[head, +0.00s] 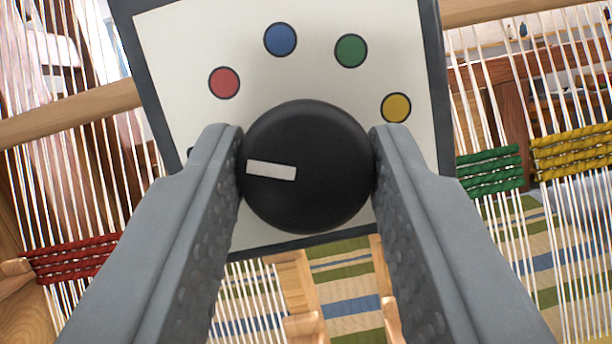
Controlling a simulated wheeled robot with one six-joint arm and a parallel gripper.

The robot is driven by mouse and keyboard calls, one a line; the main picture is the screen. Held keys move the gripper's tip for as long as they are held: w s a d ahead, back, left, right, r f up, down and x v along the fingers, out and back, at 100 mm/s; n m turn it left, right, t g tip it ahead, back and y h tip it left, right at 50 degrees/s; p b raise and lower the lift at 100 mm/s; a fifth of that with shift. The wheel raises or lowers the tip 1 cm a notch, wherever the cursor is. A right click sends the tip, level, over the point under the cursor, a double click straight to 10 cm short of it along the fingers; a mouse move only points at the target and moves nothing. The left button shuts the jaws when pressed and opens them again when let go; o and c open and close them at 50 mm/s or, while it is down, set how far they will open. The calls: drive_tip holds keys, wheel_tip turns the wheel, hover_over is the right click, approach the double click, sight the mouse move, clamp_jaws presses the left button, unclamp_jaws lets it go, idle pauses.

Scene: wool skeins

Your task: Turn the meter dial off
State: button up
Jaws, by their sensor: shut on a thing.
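The meter dial (318,190) is a round black knob in the middle of the head view, on a white panel (180,50) with a dark grey frame. A white pointer mark on the knob points left, slightly upward, below the red dot. Red (224,83), blue (280,39), green (351,50) and yellow (396,107) dots arc above the knob. My gripper (307,165) has one finger on each side of the knob, shut on it. A small dark spot at the left of the panel is mostly hidden by my left finger.
Looms with white warp threads stand behind on both sides, with red wool (75,260) at left and green (490,171) and yellow wool (572,152) at right. A wooden bar (70,114) runs behind the panel. Striped cloth (345,285) shows below it.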

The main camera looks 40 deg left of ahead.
drive_tip(key=shift+w+d+n+g+y, duration=0.1)
drive_tip(key=shift+n+g+y, duration=0.6)
drive_tip(key=shift+n, duration=1.4)
drive_tip(key=o, duration=1)
drive_tip(key=shift+c, duration=0.2)
drive_tip(key=shift+t, duration=0.3)
drive_tip(key=v, duration=1.7)
drive_tip(key=shift+d+f, duration=0.2)
drive_tip(key=shift+d, duration=0.05)
